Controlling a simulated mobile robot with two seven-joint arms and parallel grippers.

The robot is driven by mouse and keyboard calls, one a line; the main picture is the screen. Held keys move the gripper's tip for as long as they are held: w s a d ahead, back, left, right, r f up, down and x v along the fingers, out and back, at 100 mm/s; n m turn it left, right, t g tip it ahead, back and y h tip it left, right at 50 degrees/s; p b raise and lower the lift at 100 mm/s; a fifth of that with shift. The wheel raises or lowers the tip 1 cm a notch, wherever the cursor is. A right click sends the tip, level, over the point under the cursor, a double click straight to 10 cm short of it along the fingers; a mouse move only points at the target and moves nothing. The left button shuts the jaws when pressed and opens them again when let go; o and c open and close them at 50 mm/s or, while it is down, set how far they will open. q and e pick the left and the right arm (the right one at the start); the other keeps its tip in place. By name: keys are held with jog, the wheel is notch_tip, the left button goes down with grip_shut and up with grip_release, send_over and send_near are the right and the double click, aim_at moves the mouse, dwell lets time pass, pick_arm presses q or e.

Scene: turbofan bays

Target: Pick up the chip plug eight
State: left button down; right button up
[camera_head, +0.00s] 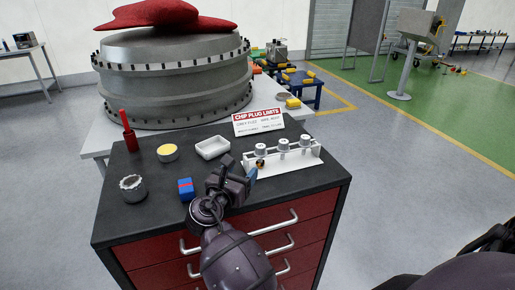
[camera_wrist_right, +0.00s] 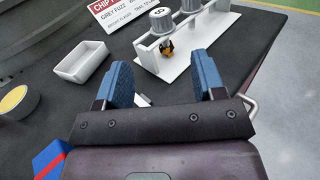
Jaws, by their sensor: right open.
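A white rack (camera_head: 290,158) stands at the right of the dark bench top, with several silver plugs along it. The left plug (camera_head: 261,148) also shows in the right wrist view (camera_wrist_right: 160,20), with a small orange-and-black tip (camera_wrist_right: 166,47) below it. I cannot read for certain which plug is number eight. My right gripper (camera_head: 246,178) is open and empty, in front of the rack's left end. In the right wrist view its blue fingers (camera_wrist_right: 165,80) are apart, with the left plug beyond them. My left gripper is not in view.
A chip plug limits sign (camera_head: 258,122) stands behind the rack. A large engine casing (camera_head: 175,80) is beyond.

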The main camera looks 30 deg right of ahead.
aim_at(258, 149)
jog(key=shift+w+d+r, duration=0.2)
jog(key=shift+w+d, duration=0.05)
jog(key=shift+d, duration=0.1)
jog(key=p+x, duration=0.1)
jog(key=x, duration=0.9)
jog(key=shift+s+a, duration=0.1)
jog(key=c, duration=1)
jog(key=shift+r, duration=0.15)
